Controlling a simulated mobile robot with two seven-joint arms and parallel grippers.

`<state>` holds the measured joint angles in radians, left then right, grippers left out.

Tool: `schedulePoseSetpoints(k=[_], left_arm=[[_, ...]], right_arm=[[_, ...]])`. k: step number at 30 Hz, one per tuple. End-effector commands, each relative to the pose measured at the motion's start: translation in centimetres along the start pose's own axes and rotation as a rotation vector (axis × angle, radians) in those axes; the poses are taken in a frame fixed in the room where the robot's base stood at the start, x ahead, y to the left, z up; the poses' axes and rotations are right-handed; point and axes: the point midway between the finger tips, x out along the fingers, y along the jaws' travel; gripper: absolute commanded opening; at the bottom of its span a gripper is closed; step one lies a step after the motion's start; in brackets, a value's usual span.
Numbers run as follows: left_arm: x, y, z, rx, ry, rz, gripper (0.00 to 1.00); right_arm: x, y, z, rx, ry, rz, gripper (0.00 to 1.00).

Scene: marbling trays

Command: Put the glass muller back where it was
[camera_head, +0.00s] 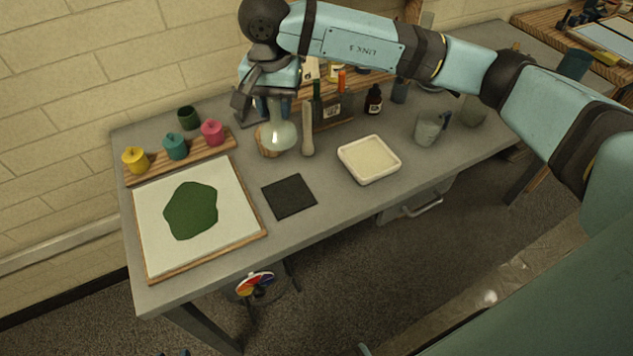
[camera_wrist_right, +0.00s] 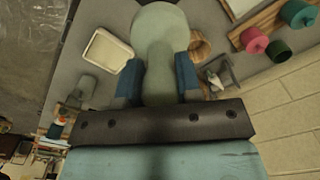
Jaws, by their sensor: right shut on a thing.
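The glass muller (camera_head: 279,137) is pale green with a broad round foot. My right gripper (camera_head: 273,104) is shut on its handle, with the foot below the fingers. In the wrist view, the muller (camera_wrist_right: 160,25) sits between the two blue fingers of the right gripper (camera_wrist_right: 158,78). A round wooden piece (camera_head: 265,152) shows beside and partly behind the muller's foot in the head view. In the wrist view, this wooden piece (camera_wrist_right: 200,44) is just right of the muller. I cannot tell whether the foot touches it or the table. My left gripper is not in view.
Yellow, teal and pink pots stand on a wooden strip (camera_head: 180,158) at left. In front are a white board (camera_head: 150,216) with a green patch and a dark square (camera_head: 289,197). A pale pestle-like tool (camera_head: 308,132), bottles and a white tray (camera_head: 369,179) are right of the muller.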

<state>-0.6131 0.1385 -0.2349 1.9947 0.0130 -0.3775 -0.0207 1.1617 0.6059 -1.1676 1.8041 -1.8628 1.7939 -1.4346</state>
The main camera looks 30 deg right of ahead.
Motion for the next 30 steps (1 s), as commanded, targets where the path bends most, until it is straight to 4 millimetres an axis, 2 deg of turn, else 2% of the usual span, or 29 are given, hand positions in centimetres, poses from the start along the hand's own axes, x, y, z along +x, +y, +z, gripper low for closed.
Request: schedulePoseSetpoints(k=[2,5,8,21,24,30], left_arm=[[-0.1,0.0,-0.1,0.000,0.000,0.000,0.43],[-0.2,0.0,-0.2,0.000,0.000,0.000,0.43],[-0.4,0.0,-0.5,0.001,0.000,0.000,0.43],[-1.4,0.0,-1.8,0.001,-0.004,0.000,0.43],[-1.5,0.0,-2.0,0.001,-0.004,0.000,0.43],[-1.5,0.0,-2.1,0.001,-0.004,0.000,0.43]], right_arm=[[-0.3,-0.3,0.2,-0.010,0.002,0.000,0.04],[0.4,-0.4,0.3,-0.015,0.001,0.002,0.04],[2.2,-0.3,0.3,-0.016,-0.001,0.005,0.04],[13.0,-0.3,0.3,-0.014,0.000,0.003,0.04],[14.5,-0.3,0.2,-0.014,0.001,0.003,0.04],[15.7,-0.4,0.2,-0.015,0.002,0.001,0.04]])
